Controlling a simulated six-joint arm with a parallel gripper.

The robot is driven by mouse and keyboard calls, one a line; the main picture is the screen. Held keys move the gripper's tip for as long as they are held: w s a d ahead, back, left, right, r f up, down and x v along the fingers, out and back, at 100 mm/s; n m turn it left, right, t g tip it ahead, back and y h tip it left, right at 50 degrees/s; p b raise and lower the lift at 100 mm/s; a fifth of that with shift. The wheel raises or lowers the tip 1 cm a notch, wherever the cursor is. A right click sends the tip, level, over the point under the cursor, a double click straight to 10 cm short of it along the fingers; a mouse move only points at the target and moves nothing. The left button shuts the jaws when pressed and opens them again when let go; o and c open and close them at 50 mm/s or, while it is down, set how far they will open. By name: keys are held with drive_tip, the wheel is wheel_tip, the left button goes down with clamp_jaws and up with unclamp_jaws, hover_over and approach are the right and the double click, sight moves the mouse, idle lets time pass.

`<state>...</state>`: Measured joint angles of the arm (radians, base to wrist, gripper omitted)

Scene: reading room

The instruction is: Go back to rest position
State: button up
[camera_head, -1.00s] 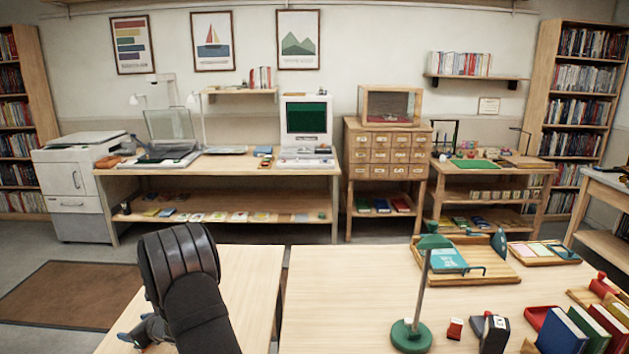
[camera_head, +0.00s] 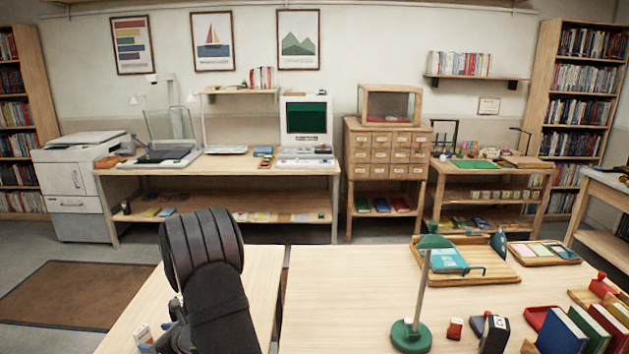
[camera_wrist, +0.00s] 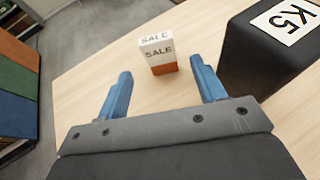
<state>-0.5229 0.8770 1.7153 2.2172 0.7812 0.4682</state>
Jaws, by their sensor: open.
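My gripper (camera_wrist: 162,88) is open and empty in the wrist view, its two blue fingers spread above the wooden table. A small white and orange box marked SALE (camera_wrist: 157,52) stands on the table beyond the fingertips, apart from them. In the head view my arm stands over the left table, and my gripper is mostly hidden behind it at the lower left. The SALE box also shows there as a small white and orange piece (camera_head: 142,333) beside my gripper.
A black block marked K5 (camera_wrist: 270,50) stands right of the fingers in the wrist view. In the head view, a green lamp (camera_head: 411,334), a wooden tray (camera_head: 500,275) and several books (camera_head: 562,333) occupy the right table. The left table's far part (camera_head: 262,265) is clear.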

sight(144, 336)
drive_tip(key=shift+v, duration=1.15)
drive_tip(key=x, duration=1.1)
drive_tip(key=shift+w+a+f, duration=0.1)
drive_tip(key=shift+a+f, duration=0.1)
drive_tip(key=shift+a, duration=0.15)
wheel_tip(144, 336, up, 10)
drive_tip(key=w+d+r+m+t+h, duration=0.1)
drive_tip(key=w+d+r+m+t, duration=0.1)
drive_tip(key=w+d+r, duration=0.35)
drive_tip(key=w+d+r+m+t+h, duration=0.1)
drive_tip(key=w+d+r+m+h, duration=0.15)
drive_tip(key=w+d, duration=0.6)
drive_tip(key=w+d+r+m+t+h, duration=0.1)
drive_tip(key=w+d+r+t, duration=0.2)
drive_tip(key=d, duration=0.8)
drive_tip(key=w+d+r+m+t+h, duration=0.15)
drive_tip(key=d+r, duration=0.45)
drive_tip(key=d, duration=0.6)
drive_tip(key=w+d+r+m+h, duration=0.25)
drive_tip(key=d+r, duration=0.25)
drive_tip(key=d, duration=0.8)
drive_tip(key=s+d+r+m+h, duration=0.2)
drive_tip(key=d+r, duration=0.2)
drive_tip(key=d, duration=0.7)
drive_tip(key=s+d+r+m+h, duration=0.2)
drive_tip(key=d+r, duration=0.3)
drive_tip(key=d, duration=0.6)
drive_tip(key=shift+s+r+t+h, duration=0.3)
drive_tip(key=shift+s+t+h, duration=0.05)
drive_tip(key=shift+s, duration=0.2)
